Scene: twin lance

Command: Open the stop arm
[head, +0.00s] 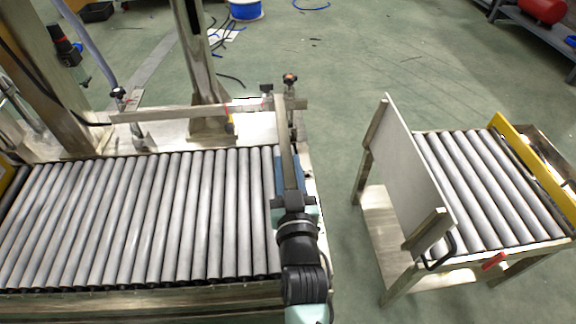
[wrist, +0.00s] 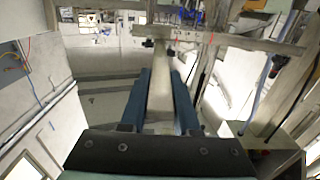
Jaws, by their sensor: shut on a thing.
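The stop arm (head: 286,135) is a pale metal bar at the right end of the roller conveyor. It runs from a side rail at the conveyor's far edge toward my gripper, roughly in line with the rollers. My gripper (head: 288,186) is shut on its near part, with blue fingers on both sides. In the wrist view, the bar (wrist: 160,95) lies between the two blue fingers of my gripper (wrist: 160,88) and reaches the crosswise rail. The fingers and wrist hide the bar's near end in the head view.
The roller conveyor (head: 150,215) is empty. The side rail (head: 180,112) has knobs near its right end. A second roller stand (head: 480,185) with an upright pale panel (head: 408,165) stands across a floor gap at the right. Metal posts (head: 200,70) rise behind the conveyor.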

